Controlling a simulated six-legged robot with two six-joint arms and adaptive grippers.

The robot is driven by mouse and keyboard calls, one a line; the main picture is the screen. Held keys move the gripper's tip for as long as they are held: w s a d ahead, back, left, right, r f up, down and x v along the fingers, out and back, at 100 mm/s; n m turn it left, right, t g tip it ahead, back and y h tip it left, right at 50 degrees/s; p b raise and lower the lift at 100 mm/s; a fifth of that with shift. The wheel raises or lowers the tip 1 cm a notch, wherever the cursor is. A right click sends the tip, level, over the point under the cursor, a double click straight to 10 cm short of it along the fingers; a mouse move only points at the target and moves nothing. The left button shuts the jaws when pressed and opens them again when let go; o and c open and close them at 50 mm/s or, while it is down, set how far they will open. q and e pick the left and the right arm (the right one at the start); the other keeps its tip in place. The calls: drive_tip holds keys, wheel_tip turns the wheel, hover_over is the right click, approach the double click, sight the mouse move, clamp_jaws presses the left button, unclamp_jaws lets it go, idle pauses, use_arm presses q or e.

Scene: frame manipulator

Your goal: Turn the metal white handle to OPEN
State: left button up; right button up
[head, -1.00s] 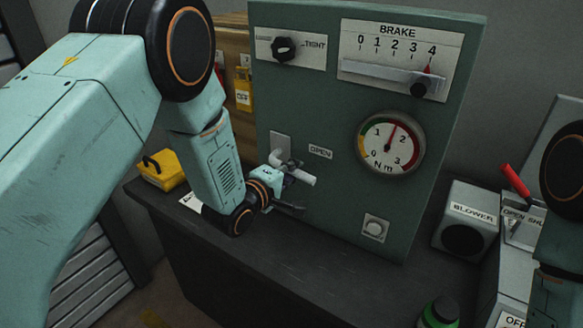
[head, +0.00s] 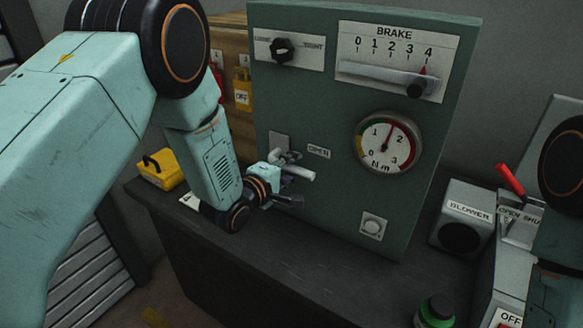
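The white metal handle (head: 301,174) sticks out from a grey plate on the left of the green panel (head: 335,215). It points right and slightly down, below and left of the OPEN label (head: 319,151). My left gripper (head: 291,179) is at the handle, with one dark finger above it and one below. The lower finger shows a gap to the handle, so the gripper looks open; contact at the upper finger cannot be told. My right arm shows at the right edge, but its gripper is not in view.
The panel also bears a knob (head: 283,50), a BRAKE slider (head: 416,90), a round gauge (head: 388,143) and a button (head: 373,226). A blower box (head: 462,218) and a red lever (head: 510,180) stand right. A green-capped item (head: 436,310) is in front. A yellow box (head: 161,169) sits left.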

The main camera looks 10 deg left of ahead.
use_arm(q)
drive_tip(key=shift+o, duration=0.3)
drive_tip(key=shift+w+f, duration=0.1)
drive_tip(key=shift+f, duration=0.05)
drive_tip(key=shift+a, duration=0.1)
drive_tip(key=v, duration=1.2)
